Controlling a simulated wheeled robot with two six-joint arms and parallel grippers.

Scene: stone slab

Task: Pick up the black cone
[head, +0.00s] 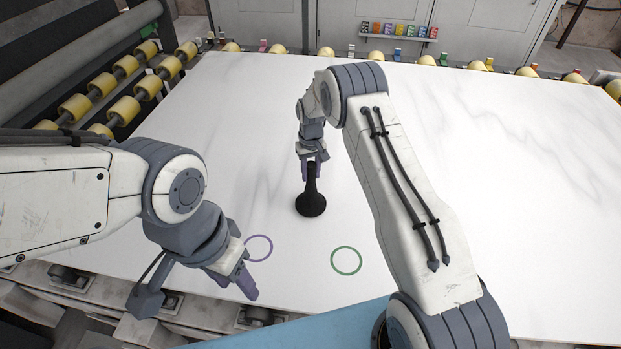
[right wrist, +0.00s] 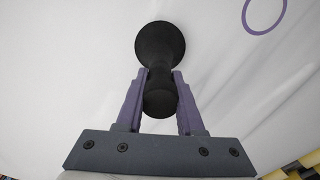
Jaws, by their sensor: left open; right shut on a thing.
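The black cone (head: 311,203) is dark, with a wide round base and a narrow upper part, over the white stone slab (head: 480,160). My right gripper (head: 311,170) is shut on its narrow upper part, with the wide end down. The right wrist view also shows the cone (right wrist: 160,45) between the purple fingers of the right gripper (right wrist: 161,85). I cannot tell whether its base touches the slab. My left gripper (head: 236,284) is open and empty, low at the left near the slab's front edge.
A purple ring (head: 270,241) and a green ring (head: 359,263) are marked on the slab in front of the cone. Yellow rollers (head: 110,93) line the left and far edges. A rack of coloured items (head: 398,30) stands beyond. The right part of the slab is clear.

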